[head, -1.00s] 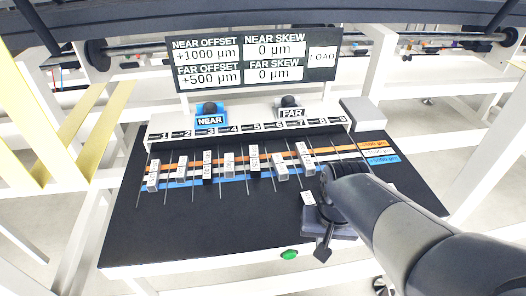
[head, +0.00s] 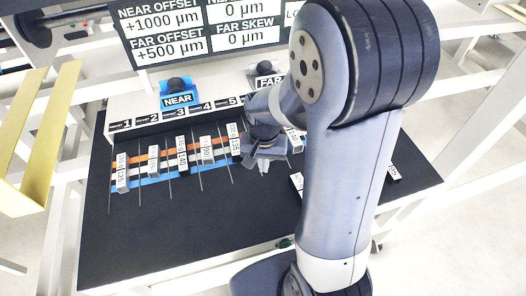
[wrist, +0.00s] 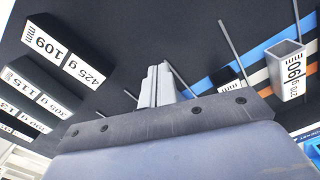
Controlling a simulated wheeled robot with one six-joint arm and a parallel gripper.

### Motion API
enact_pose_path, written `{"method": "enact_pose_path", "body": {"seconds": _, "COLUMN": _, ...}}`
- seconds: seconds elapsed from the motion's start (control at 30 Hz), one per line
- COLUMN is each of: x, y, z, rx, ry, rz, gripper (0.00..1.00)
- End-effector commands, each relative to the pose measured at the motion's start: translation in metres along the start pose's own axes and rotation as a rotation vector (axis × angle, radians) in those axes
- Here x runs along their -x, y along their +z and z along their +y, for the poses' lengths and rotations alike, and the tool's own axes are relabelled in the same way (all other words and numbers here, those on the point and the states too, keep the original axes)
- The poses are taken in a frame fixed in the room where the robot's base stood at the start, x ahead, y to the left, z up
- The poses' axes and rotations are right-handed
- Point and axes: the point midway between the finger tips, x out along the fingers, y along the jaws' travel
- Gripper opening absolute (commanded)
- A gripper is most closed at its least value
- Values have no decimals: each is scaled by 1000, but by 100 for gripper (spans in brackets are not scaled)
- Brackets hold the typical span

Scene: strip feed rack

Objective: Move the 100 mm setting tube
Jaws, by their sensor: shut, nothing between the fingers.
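Several setting tubes stand in a row along thin rods in the head view, across orange, white and blue stripes. A tube in lane four (head: 206,149) has a label that may read 100, but it is too small to be sure. My gripper (head: 264,162) is over the right part of the row, just right of the lane five tube (head: 234,138). In the wrist view my gripper (wrist: 156,82) is shut with nothing between its fingers. A light tube (wrist: 289,72) with a label that looks like 90 mm is to its right. Another label is partly hidden behind the jaws.
Dark blocks with white labels (wrist: 65,48), one seeming to read 109 mm, lie at left in the wrist view. The NEAR knob (head: 178,90), FAR knob and display board (head: 190,30) are behind the row. The mat's front left (head: 150,230) is clear.

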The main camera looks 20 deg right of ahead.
Motion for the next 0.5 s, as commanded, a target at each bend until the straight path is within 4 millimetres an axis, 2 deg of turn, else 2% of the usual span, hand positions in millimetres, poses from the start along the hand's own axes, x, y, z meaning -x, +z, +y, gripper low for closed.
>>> {"method": "enact_pose_path", "body": {"seconds": 0.03, "x": -11, "y": 1, "z": 0, "rx": 0, "ry": 2, "rz": -5, "gripper": 0}}
{"method": "enact_pose_path", "body": {"seconds": 0.17, "x": -33, "y": 1, "z": 1, "rx": 0, "ry": 2, "rz": -5, "gripper": 0}}
{"method": "enact_pose_path", "body": {"seconds": 0.3, "x": -28, "y": -22, "z": 0, "rx": -3, "ry": 0, "rz": 0, "gripper": 0}}
{"method": "enact_pose_path", "body": {"seconds": 0.5, "x": -29, "y": -37, "z": 0, "rx": -1, "ry": 0, "rz": 0, "gripper": 0}}
